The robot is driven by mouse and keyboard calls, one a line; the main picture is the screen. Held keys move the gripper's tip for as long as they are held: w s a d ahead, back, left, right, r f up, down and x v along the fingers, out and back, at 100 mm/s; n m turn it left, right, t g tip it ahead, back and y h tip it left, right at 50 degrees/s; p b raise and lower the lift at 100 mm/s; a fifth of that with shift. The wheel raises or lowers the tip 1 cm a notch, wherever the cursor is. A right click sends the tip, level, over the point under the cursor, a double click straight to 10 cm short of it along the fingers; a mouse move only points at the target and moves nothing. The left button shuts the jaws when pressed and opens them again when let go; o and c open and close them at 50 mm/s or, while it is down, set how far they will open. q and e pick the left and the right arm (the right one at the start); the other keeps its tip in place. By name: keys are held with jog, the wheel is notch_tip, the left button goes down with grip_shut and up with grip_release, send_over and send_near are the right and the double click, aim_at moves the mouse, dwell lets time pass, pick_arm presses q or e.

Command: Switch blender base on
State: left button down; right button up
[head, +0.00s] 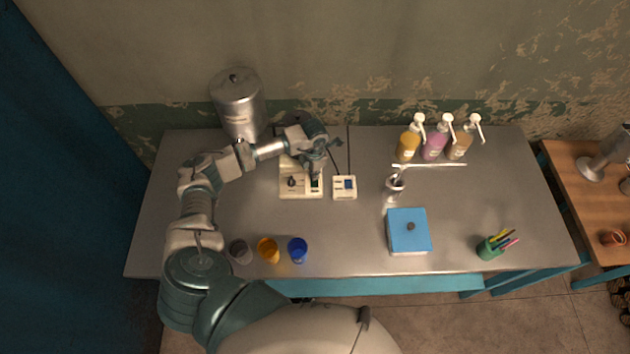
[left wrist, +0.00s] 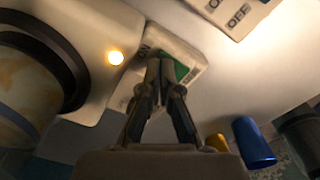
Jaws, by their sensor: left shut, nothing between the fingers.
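The cream blender base (head: 291,190) stands left of the table's middle. It has a dark knob on its front and a green switch (left wrist: 182,70) at its right. My left gripper (head: 316,172) is above the right part of the base. It is shut and empty, its fingertips (left wrist: 160,62) in front of the green switch in the left wrist view. I cannot tell whether they touch it. A small yellow light glows left of the switch in the left wrist view. The fingers hide part of the switch. My right gripper is not in view.
A small cream switch box (head: 344,194) sits right of the base; its OFF lettering shows in the left wrist view (left wrist: 262,8). A steel canister (head: 238,100) stands behind. Grey, orange (head: 268,250) and blue cups (head: 298,250) stand in front. Pump bottles (head: 433,146) are at back right.

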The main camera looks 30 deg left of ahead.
pick_arm(q)
jog(key=shift+r+p, duration=1.85)
jog(key=shift+r, duration=1.45)
jog(key=shift+f, duration=0.15)
